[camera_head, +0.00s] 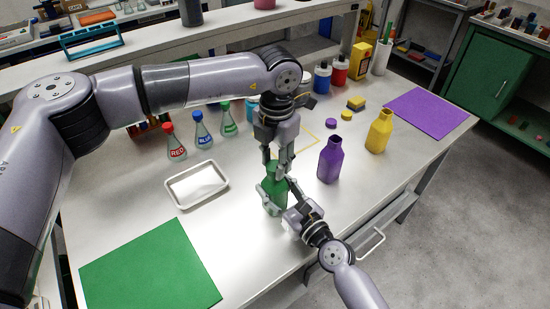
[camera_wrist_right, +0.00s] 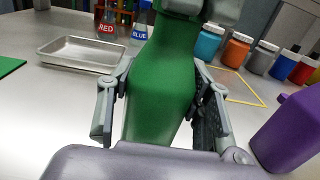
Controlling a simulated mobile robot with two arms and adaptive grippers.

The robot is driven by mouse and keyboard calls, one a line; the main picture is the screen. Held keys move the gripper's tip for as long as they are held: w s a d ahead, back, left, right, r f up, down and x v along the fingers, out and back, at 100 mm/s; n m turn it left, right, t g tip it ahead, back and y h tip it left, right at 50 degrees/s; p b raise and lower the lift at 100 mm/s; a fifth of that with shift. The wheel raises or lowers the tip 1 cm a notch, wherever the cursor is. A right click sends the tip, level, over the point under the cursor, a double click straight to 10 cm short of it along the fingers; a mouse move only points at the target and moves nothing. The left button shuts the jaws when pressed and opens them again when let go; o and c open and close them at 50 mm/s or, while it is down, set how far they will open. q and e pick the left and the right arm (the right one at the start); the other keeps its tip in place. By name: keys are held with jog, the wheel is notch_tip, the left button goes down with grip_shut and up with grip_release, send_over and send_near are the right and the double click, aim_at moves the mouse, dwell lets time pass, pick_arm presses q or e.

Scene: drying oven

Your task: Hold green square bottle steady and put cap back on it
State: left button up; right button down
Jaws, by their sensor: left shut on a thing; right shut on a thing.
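The green square bottle (camera_head: 273,182) stands on the grey table near its front edge, and it fills the middle of the right wrist view (camera_wrist_right: 160,90). My right gripper (camera_head: 274,193) is shut around the bottle's body, with one finger on each side (camera_wrist_right: 160,105). My left gripper (camera_head: 277,165) points down right over the bottle's neck and is shut on the cap. The cap is hidden between its fingers, so I cannot tell whether it sits on the neck. The bottle's mouth is hidden too.
A purple bottle (camera_head: 329,161) and a yellow bottle (camera_head: 379,132) stand open to the right. Their purple cap (camera_head: 331,123) and yellow cap (camera_head: 346,115) lie behind. A green mat (camera_head: 150,268) lies front left.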

pick_arm(q)
jog(key=shift+f, duration=0.35)
